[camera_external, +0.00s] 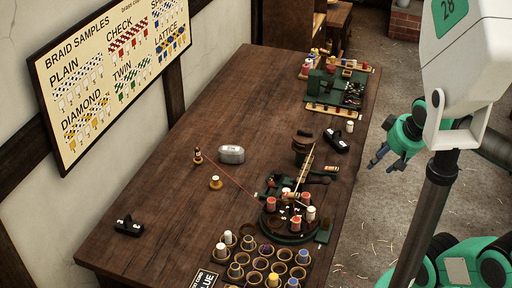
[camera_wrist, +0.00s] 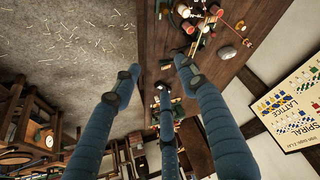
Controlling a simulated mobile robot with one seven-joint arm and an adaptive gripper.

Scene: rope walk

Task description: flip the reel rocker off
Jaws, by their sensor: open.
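Two small black rocker switches lie on the wooden bench: one near the bench's right edge (camera_external: 336,140), beside the dark upright reel machine (camera_external: 303,148), and one at the front left (camera_external: 128,226). Their labels are too small to read, so I cannot tell which is the reel rocker or how either is set. My gripper (camera_external: 376,163) hangs off the bench's right side, above the floor, apart from both rockers. In the wrist view my gripper (camera_wrist: 158,78) shows blue-grey fingers spread open with nothing between them.
A sample board (camera_external: 110,60) hangs on the wall. The bench's middle is mostly clear.

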